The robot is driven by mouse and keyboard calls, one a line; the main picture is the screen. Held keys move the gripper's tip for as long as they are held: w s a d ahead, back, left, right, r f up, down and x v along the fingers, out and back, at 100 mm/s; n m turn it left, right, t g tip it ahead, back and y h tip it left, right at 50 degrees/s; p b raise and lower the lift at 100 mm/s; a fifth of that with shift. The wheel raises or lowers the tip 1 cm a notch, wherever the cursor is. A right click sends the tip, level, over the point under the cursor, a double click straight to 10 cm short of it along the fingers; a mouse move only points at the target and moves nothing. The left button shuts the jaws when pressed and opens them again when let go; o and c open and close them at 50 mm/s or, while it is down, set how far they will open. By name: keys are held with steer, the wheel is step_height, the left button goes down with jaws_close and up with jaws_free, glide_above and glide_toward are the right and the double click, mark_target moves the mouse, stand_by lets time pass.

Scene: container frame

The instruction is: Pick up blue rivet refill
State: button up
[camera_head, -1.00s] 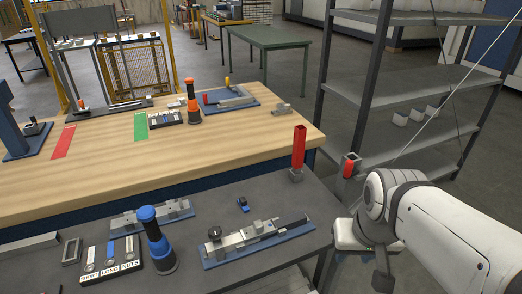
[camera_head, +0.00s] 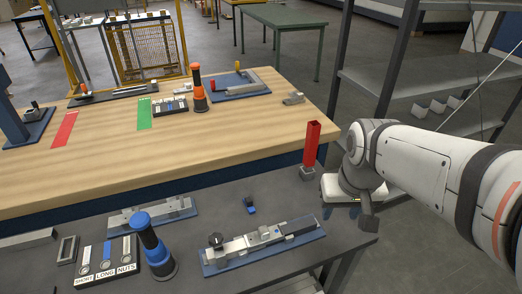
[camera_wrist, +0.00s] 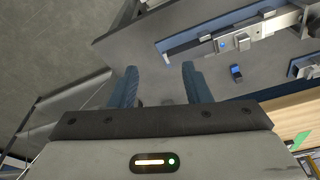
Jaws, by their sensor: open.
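A small blue piece with a dark grey part, seemingly the blue rivet refill (camera_head: 251,207), lies on the dark grey bench between the red upright tube and the blue-based fixture. It also shows in the wrist view (camera_wrist: 236,73), to the right of the fingers. My gripper (camera_wrist: 160,72) is open, with two blue fingers apart and nothing between them.
A blue-based fixture (camera_head: 263,246) lies in front of the piece. A blue-and-black tool (camera_head: 153,247) and a labelled tray (camera_head: 106,264) are at the left. The bench around the piece is clear.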

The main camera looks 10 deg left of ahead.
steer(key=w+a+f+n+g, duration=0.1)
steer(key=w+a+f+n, duration=0.2)
steer(key=w+a, duration=0.65)
steer(key=n+g, duration=0.1)
steer(key=n, duration=0.1)
glide_above(249, 199)
steer(key=f, duration=0.6)
steer(key=shift+s+d+p, duration=0.1)
steer(key=shift+d+p, duration=0.15)
steer(key=shift+p, duration=0.05)
steer(key=shift+a+f, duration=0.15)
steer(key=shift+f, duration=0.2)
step_height(249, 199, down, 7)
steer(key=shift+a+f+p, duration=0.15)
steer(key=shift+f+p, duration=0.05)
steer(key=shift+p, duration=0.3)
jaws_close()
